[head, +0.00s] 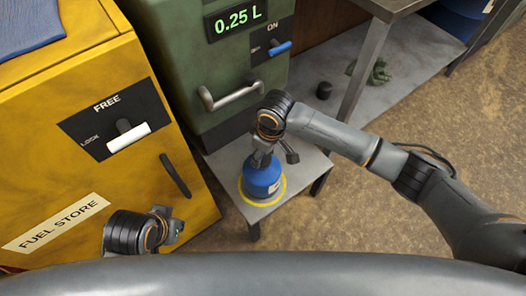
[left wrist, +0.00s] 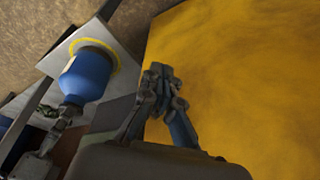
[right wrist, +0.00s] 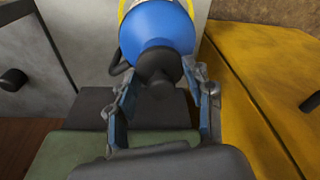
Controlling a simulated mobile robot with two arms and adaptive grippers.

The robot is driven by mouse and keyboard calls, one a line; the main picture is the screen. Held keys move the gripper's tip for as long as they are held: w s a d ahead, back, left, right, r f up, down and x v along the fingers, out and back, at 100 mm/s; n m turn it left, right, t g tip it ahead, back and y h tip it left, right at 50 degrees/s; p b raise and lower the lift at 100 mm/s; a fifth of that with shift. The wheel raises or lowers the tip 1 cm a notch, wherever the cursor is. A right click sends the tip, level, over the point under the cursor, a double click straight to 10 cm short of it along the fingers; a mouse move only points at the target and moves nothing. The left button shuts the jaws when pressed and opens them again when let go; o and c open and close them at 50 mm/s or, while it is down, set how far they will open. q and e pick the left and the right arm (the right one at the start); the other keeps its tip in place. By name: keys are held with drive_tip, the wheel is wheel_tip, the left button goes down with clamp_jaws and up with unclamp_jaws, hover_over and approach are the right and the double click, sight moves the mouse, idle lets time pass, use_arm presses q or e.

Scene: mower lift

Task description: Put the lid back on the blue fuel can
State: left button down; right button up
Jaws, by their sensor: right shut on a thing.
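The blue fuel can (head: 262,182) stands upright inside a yellow ring on a small grey stand, below the green dispenser. It also shows in the left wrist view (left wrist: 88,76) and the right wrist view (right wrist: 158,28). My right gripper (head: 264,156) is at the top of the can. In the right wrist view its fingers (right wrist: 162,92) are either side of a dark round lid (right wrist: 159,68), shut on it. The lid is at the can's neck; whether it is fully seated is hidden. My left gripper (left wrist: 162,78) is shut and empty near the yellow cabinet.
The yellow fuel store cabinet (head: 60,150) stands at the left, with a white-handled lock. The green dispenser (head: 165,45) reads 0.25 L. The grey stand (head: 222,160) has little free room around the can. A dark cylinder (head: 323,90) sits on a low shelf behind. Floor at right is clear.

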use_arm(q)
drive_tip(key=shift+w+f, duration=0.35)
drive_tip(key=shift+f, duration=0.15)
drive_tip(key=shift+w+d+f+p, duration=0.1)
drive_tip(key=shift+f+p, duration=0.1)
drive_tip(key=shift+p, duration=0.1)
drive_tip(key=shift+w, duration=0.1)
drive_tip(key=shift+f, duration=0.35)
drive_tip(key=shift+f, duration=0.1)
drive_tip(key=shift+f, duration=0.25)
idle(0.6)
use_arm(e)
drive_tip(key=shift+p, duration=0.3)
use_arm(q)
drive_tip(key=shift+f, duration=0.55)
